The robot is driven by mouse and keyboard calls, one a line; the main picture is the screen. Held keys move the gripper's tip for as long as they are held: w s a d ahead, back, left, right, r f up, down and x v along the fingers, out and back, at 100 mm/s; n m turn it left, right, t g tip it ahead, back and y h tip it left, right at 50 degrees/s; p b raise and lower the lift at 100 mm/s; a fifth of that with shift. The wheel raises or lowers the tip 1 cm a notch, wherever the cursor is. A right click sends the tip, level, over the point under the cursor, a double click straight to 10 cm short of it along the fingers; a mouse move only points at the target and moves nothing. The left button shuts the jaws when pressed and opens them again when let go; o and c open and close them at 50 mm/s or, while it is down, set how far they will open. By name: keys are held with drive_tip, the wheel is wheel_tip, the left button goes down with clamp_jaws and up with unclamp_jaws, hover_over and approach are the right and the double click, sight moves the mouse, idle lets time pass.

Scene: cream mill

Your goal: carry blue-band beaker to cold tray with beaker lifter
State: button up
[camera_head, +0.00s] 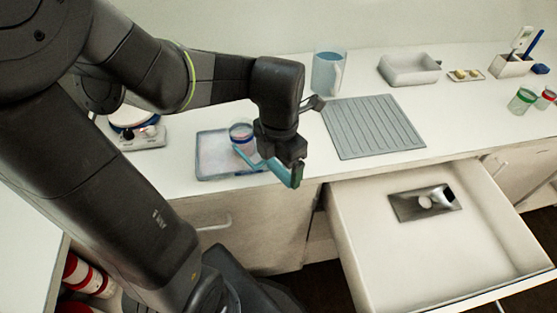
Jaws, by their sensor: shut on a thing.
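My gripper (286,163) is shut on a teal beaker lifter (294,177), over the counter's front edge. The lifter's arm reaches left to the blue-band beaker (241,134), a small clear cup with a blue rim and pinkish contents. The lifter's end is at the beaker's lower side; how it grips the beaker is partly hidden. The beaker looks upright, over the right part of a shallow pale tray (205,172), apparently the cold tray. I cannot tell whether the beaker touches the tray floor. My wrist hides part of the beaker's right side.
A hotplate (147,137) stands left of the tray. A grey ribbed mat (372,127), a pale blue jug (328,73) and a white basin (409,69) are to the right. An open drawer (400,265) juts out below the counter, holding a dark metal plate (407,208).

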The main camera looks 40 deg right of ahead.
drive_tip(key=shift+s+a, duration=0.15)
drive_tip(key=shift+s, duration=1.25)
drive_tip(key=shift+s+a, duration=0.1)
drive_tip(key=shift+s, duration=1.25)
idle(0.4)
wheel_tip(320, 180, up, 7)
drive_tip(key=p, duration=0.6)
drive_tip(key=shift+p, duration=0.3)
